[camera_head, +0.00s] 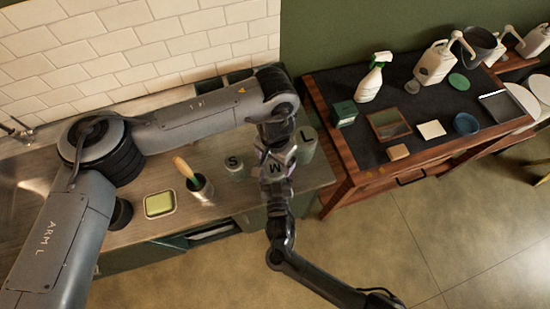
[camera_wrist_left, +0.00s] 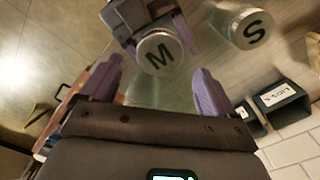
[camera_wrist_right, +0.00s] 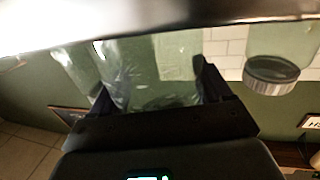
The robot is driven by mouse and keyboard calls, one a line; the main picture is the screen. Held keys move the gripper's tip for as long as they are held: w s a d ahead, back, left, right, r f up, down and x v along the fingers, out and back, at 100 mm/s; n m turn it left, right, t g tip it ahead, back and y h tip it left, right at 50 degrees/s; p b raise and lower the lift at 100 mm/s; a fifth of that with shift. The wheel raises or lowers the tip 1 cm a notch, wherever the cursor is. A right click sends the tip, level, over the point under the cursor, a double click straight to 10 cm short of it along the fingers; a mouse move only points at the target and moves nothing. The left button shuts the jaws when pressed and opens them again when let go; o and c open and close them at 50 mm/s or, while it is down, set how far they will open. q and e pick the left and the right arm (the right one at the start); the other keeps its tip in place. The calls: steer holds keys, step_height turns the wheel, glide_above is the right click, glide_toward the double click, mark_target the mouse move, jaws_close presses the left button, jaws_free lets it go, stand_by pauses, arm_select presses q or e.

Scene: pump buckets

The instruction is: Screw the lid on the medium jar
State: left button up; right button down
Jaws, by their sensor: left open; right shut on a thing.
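The medium jar's lid, a pale disc marked M (camera_head: 275,168), shows between my grippers in the head view. In the left wrist view the M lid (camera_wrist_left: 158,53) faces the camera, with my right gripper's fingers beside it. My right gripper (camera_head: 281,205) is shut on the clear medium jar (camera_wrist_right: 155,75), which shows between its fingers in the right wrist view. My left gripper (camera_head: 277,150) is open above the lid; its purple fingers (camera_wrist_left: 157,85) are spread and apart from the lid. Whether the lid is seated on the threads cannot be told.
The S jar (camera_head: 234,165) and the L jar (camera_head: 307,142) stand close by on the counter. A wooden table (camera_head: 345,170) with bottles stands right.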

mark_target(275, 168)
arm_select(q)
steer(key=n, duration=0.2)
steer(key=shift+s+d+n, duration=0.1)
steer(key=shift+s+n, duration=0.25)
steer(key=shift+n, duration=0.05)
steer(key=shift+s+r+n, duration=0.25)
steer(key=shift+r+n, duration=0.05)
steer(key=shift+n, duration=0.8)
steer(key=shift+r+n, duration=0.35)
steer(key=shift+n, duration=0.15)
steer(key=shift+w+r+n, duration=0.15)
steer(key=shift+w+r, duration=0.15)
steer(key=shift+r, duration=0.25)
steer(key=shift+w+r+n, duration=0.15)
steer(key=shift+w+r, duration=0.15)
steer(key=shift+r, duration=0.25)
steer(key=shift+f, duration=4)
